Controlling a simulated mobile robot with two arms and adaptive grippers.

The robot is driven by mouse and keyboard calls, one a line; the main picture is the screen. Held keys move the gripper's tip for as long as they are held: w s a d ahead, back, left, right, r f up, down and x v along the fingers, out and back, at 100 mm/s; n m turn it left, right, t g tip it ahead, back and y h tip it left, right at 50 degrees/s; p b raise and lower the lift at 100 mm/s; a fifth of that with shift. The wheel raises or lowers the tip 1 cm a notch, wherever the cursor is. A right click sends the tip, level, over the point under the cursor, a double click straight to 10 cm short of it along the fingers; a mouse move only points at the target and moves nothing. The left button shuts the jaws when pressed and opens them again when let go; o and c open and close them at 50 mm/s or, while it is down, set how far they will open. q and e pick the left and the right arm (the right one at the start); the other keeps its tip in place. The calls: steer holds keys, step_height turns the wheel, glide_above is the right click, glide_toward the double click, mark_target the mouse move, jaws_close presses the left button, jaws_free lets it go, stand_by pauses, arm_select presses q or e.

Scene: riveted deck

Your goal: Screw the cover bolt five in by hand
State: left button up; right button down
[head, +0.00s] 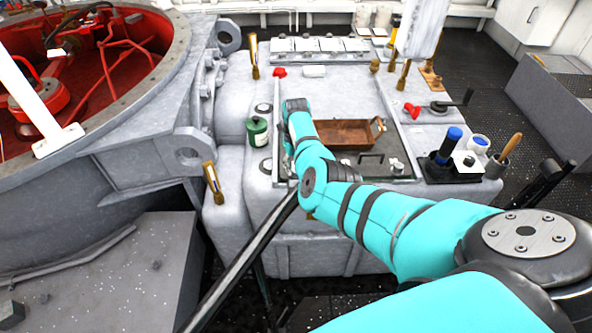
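My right arm (400,225), teal with dark bands, reaches in from the lower right over the grey machine top. Its wrist (299,122) is bent downward at the left side of a framed deck panel (345,80). The wrist and forearm cover most of the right gripper and the spot below it, so I cannot see its fingers or whether it holds anything. I cannot make out cover bolt five or its hole. A brown tray (340,134) with small parts at its right end lies just right of the wrist. My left gripper is out of the picture.
A green bottle (257,131) stands close left of the wrist. Red knobs (412,111) and brass handles (212,183) stick up around the panel. A black holder (452,168) with a blue-topped item stands at right. A round red-lined opening (110,70) is at upper left.

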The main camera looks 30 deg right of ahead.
steer(key=shift+w+d+r+m+b, duration=0.2)
steer(key=shift+w+r+m+b, duration=0.05)
steer(key=shift+r+m+b, duration=0.05)
stand_by(0.4)
steer(key=c, duration=1.3)
jaws_free()
steer(key=shift+r, duration=0.1)
steer(key=o, duration=0.3)
steer(key=shift+s+a, duration=0.1)
steer(key=shift+s, duration=0.05)
steer(key=shift+f, duration=0.2)
step_height(320, 180, up, 12)
steer(key=shift+r, duration=0.1)
